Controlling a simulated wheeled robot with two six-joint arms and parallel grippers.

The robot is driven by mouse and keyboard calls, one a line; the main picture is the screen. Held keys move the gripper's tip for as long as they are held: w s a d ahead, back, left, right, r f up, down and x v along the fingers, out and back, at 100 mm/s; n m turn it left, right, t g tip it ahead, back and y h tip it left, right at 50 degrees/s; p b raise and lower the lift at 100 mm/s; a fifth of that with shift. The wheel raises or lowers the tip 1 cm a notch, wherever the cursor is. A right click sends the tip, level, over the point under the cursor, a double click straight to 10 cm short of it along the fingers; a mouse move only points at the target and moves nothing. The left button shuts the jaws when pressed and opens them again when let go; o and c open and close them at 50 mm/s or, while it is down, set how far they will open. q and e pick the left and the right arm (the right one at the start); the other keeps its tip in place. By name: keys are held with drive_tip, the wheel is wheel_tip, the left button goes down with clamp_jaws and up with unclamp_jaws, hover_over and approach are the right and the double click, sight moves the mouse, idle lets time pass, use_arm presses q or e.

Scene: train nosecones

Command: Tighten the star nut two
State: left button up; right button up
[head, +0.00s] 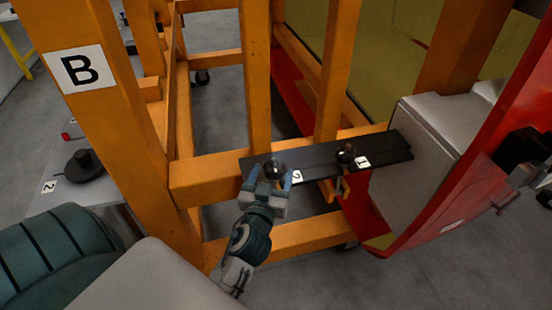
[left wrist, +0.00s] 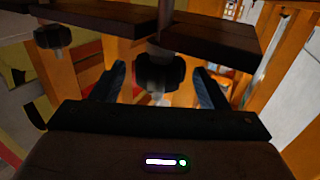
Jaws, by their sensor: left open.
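Star nut two (head: 274,172) is a dark knob on a black bar (head: 318,160), next to a white label "2" (head: 297,176). My left gripper (head: 270,180) is at this nut, with its blue-grey fingers open on either side of it. In the left wrist view the nut (left wrist: 160,74) sits between the two spread fingers, with visible gaps to both. Star nut one (head: 346,157), next to label "1" (head: 363,161), is farther right on the bar. It also shows in the left wrist view (left wrist: 52,37). My right gripper is not seen.
An orange frame (head: 215,180) with posts and a "B" sign (head: 78,69) surrounds the bar. A grey block (head: 415,150) and a red nosecone edge (head: 490,160) stand at the right. A grey table (head: 90,195) with a black part is at the left.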

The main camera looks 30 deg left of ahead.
use_arm(q)
drive_tip(key=shift+p+x, duration=0.55)
drive_tip(key=shift+x, duration=1.7)
drive_tip(key=shift+c, duration=0.5)
drive_tip(key=c, duration=0.9)
